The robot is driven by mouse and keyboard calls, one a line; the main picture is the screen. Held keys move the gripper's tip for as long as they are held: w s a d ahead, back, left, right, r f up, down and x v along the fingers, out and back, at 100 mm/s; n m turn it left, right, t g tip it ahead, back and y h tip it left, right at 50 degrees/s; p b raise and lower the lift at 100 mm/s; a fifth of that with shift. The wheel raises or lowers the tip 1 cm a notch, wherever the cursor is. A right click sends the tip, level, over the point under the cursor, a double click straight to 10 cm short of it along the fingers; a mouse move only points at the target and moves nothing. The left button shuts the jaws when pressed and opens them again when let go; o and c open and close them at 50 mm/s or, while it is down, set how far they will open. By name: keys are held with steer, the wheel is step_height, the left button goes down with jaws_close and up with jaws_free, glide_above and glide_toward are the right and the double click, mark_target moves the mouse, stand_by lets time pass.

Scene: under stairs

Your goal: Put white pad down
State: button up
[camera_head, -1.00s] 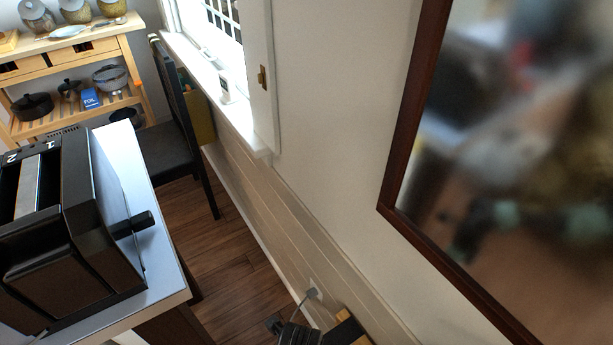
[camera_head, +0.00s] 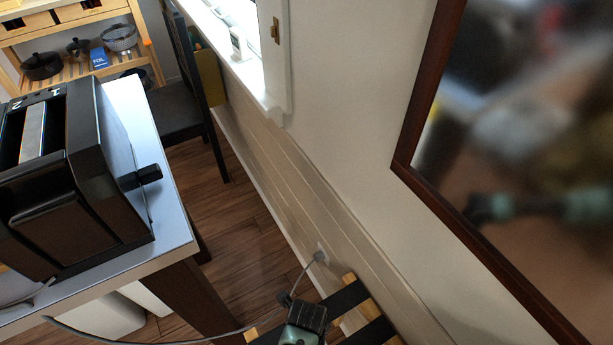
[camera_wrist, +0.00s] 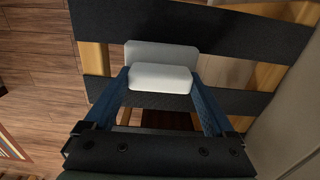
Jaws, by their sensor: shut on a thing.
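My gripper (camera_wrist: 160,92) shows in the wrist view with its two blue fingers on either side of a white pad (camera_wrist: 160,77). It is shut on this pad. A second pale white block shape (camera_wrist: 150,47) shows just beyond the pad; I cannot tell whether it is a separate piece. Below them is a wooden frame with wide black straps (camera_wrist: 190,28). I cannot tell whether the pad touches the straps. In the head view the strapped frame (camera_head: 347,299) stands at the bottom, and the end of my arm is over it; the pad is not visible there.
A black toaster (camera_head: 75,190) stands on a white-topped table (camera_head: 180,232) at the left. A grey cable (camera_head: 190,340) runs low past the strapped frame to the wall. The wall and a framed mirror (camera_head: 408,140) are close at the right. A dark chair (camera_head: 175,115) stands farther back.

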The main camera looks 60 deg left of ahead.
steer(key=shift+f, duration=0.1)
steer(key=shift+f, duration=0.15)
steer(key=o, duration=1.1)
steer(key=shift+o, duration=0.2)
steer(key=shift+b, duration=0.3)
step_height(320, 180, up, 13)
steer(key=p, duration=0.3)
steer(key=shift+p, duration=0.3)
steer(key=shift+w+a, duration=0.1)
